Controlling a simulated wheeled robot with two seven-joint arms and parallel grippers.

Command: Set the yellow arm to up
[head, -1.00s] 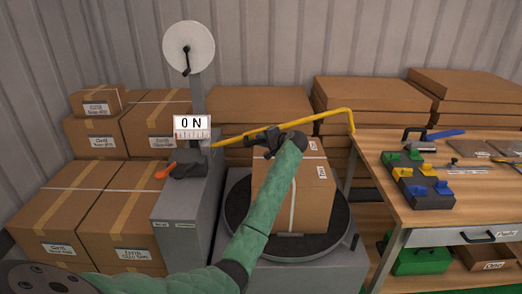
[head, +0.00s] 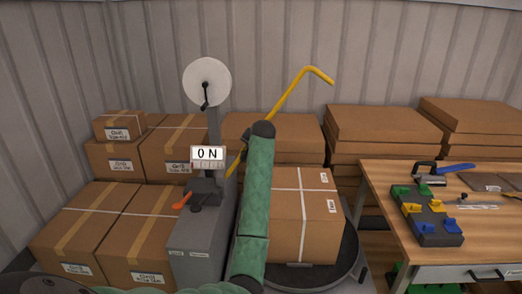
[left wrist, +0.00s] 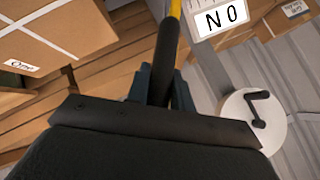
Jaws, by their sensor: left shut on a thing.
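The yellow arm (head: 287,98) is a bent bar on the grey machine (head: 207,235). In the head view it slopes steeply up to the right, its hooked end bending right at the top. My left gripper (left wrist: 162,88) is shut on the bar in the left wrist view, where the bar's dark part runs between the fingers and yellow shows at the top edge. In the head view my green left arm hides the gripper and part of the bar. The ON sign (head: 208,154) stands beside the bar's lower end. My right gripper is not in view.
A taped box (head: 318,225) sits on the dark round turntable (head: 345,262) behind my arm. An orange lever (head: 182,201) and a white reel (head: 207,82) are on the machine. Boxes stand left and behind. A wooden table (head: 390,190) with tools is at the right.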

